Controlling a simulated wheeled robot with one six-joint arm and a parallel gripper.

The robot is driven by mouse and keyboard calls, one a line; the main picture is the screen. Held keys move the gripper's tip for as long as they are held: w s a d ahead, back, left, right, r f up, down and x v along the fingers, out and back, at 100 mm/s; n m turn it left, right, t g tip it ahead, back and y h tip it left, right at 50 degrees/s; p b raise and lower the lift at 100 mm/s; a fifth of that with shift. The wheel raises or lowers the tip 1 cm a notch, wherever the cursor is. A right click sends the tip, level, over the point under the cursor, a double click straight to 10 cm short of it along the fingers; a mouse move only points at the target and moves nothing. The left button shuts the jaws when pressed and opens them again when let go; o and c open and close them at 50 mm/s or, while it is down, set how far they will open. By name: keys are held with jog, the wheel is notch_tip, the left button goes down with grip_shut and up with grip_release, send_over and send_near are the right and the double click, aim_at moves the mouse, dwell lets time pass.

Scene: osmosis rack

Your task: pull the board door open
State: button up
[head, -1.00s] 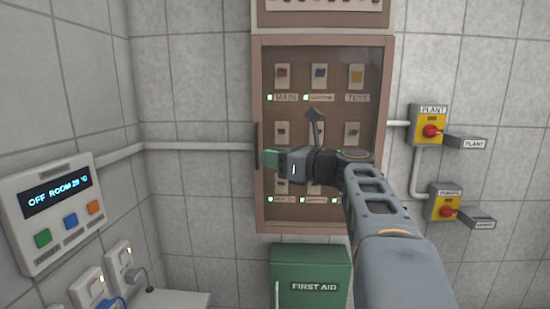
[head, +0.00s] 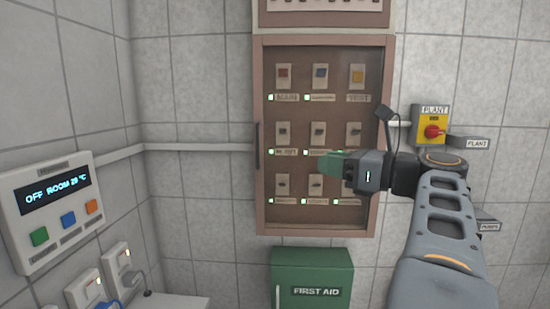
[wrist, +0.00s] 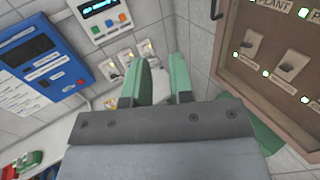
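The board door (head: 318,220) is a brown-framed panel on the wall in the head view, with a see-through front and rows of switches behind it. It looks closed. Its dark vertical handle (head: 257,146) is on the left edge; the handle also shows at the top of the wrist view (wrist: 216,9). My gripper (head: 326,164) has green fingertips and is in front of the door's right half, well right of the handle and apart from it. In the wrist view my gripper (wrist: 160,82) has its two green fingers spread, with nothing between them.
A green first aid box (head: 312,278) is under the board. A yellow plant switch (head: 432,128) is on the wall to the right. A white room control panel (head: 52,210) is on the left wall, with sockets (head: 118,262) below. A blue panel (wrist: 40,55) shows in the wrist view.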

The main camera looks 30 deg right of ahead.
jog(key=shift+s+d, duration=0.15)
jog(key=shift+s, duration=0.2)
